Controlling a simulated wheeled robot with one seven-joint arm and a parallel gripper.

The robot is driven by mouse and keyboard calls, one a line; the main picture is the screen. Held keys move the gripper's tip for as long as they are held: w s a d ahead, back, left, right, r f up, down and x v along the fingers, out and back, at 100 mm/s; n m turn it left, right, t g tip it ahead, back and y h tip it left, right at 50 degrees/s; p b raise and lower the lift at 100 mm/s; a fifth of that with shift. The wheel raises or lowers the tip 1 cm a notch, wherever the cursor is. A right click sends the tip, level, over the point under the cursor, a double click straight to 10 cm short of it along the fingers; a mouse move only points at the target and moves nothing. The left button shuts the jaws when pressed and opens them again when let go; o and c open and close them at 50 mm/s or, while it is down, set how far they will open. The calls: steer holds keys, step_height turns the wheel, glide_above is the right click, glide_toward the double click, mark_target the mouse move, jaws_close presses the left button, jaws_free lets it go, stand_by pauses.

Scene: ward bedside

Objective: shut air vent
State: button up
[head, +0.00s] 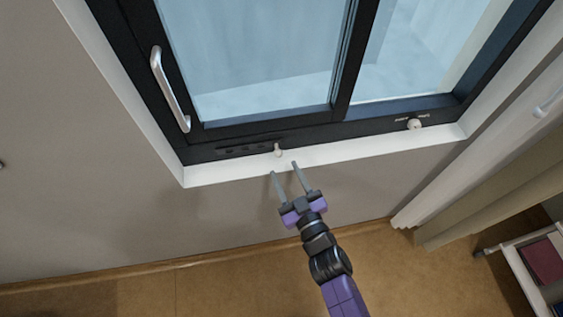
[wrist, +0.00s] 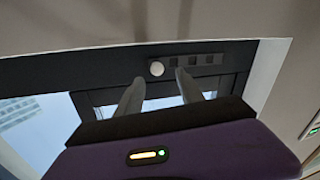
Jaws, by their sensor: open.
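The air vent (head: 240,149) is a row of several small slots in the dark bottom rail of the window frame. A small pale knob (head: 278,150) sticks out at the right end of the slots. In the wrist view the knob (wrist: 157,69) is a round white button and the vent slots (wrist: 192,60) lie to its right, looking greyish. My gripper (head: 284,168) is open and empty, its fingertips just short of the knob. In the wrist view the knob shows between the fingertips (wrist: 159,76), apart from both as far as I can tell.
A white sill (head: 225,173) runs below the frame. A metal window handle (head: 170,90) is on the left. A curtain (head: 490,150) and a cart (head: 515,270) stand at the right.

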steer(key=shift+v, duration=1.4)
steer(key=s+d+r+m+h, duration=0.2)
steer(key=s+d+r, duration=0.2)
steer(key=s+d, duration=0.3)
steer(key=s+d+r+m+h+b, duration=0.1)
steer(key=s+d+r+m+h, duration=0.2)
steer(key=s, duration=1.1)
steer(key=s+d+r+m+g+h, duration=0.1)
steer(key=s+d+r, duration=0.4)
steer(key=s+d, duration=0.5)
steer(key=shift+s+d+r+m+h+b, duration=0.35)
steer(key=shift+s+r+m+h, duration=0.1)
steer(key=shift+m+h, duration=0.55)
